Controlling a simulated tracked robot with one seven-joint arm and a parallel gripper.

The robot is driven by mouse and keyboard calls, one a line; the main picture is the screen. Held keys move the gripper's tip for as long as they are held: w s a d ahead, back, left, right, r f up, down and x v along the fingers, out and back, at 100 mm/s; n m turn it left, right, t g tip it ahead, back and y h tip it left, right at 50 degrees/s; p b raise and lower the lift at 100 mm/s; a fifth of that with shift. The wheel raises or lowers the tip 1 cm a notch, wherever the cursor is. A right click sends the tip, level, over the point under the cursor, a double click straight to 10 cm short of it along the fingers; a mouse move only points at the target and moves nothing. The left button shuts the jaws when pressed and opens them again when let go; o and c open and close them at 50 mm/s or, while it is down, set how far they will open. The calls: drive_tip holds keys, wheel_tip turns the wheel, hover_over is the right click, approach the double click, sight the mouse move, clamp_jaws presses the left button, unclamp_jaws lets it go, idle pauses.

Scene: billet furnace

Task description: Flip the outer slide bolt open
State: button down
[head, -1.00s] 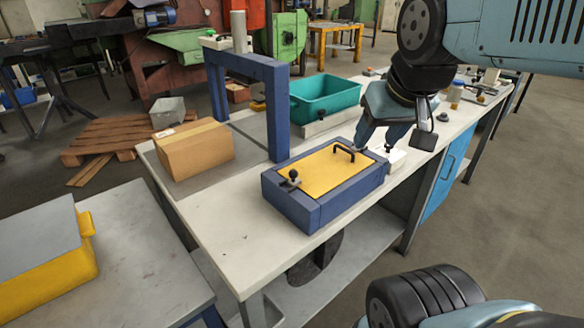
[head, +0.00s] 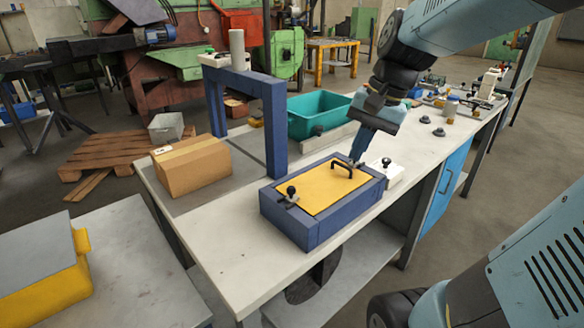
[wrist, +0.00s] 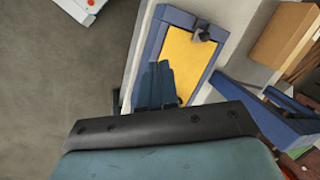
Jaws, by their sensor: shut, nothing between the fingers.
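A blue box (head: 316,229) with a yellow lid (head: 325,187) stands on the workbench. A black handle (head: 342,168) rises from the lid. A small slide bolt with a black knob (head: 291,191) sits at the box's near-left corner; it also shows in the wrist view (wrist: 204,34). A second black knob (head: 386,162) stands by a white block beside the box's far-right end. I cannot tell which one is the outer bolt. My gripper (head: 355,160) is shut and empty, above the far end of the box beside the handle. Its fingers (wrist: 156,82) show apart from the bolt in the wrist view.
A blue frame (head: 277,125) stands behind the box. A cardboard box (head: 192,170) is at the left and a teal bin (head: 318,117) at the back. The bench top (head: 222,235) left of the blue box is clear.

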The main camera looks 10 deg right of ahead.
drive_tip(key=w+d+f+m+g+y, duration=0.3)
drive_tip(key=w+f+m+y, duration=0.3)
drive_tip(key=w+m, duration=0.3)
drive_tip(key=shift+w+d+f+m, duration=0.35)
drive_tip(key=shift+w+f, duration=0.25)
drive_tip(key=shift+w, duration=1.45)
approach(295, 195)
drive_tip(key=f, duration=0.2)
drive_tip(key=w+f, duration=0.1)
drive_tip(key=f, duration=0.1)
drive_tip(key=shift+s+a+r, duration=0.15)
drive_tip(key=shift+s+a, duration=0.05)
drive_tip(key=shift+a, duration=0.95)
drive_tip(key=shift+s+a, duration=0.1)
drive_tip(key=shift+a, duration=0.6)
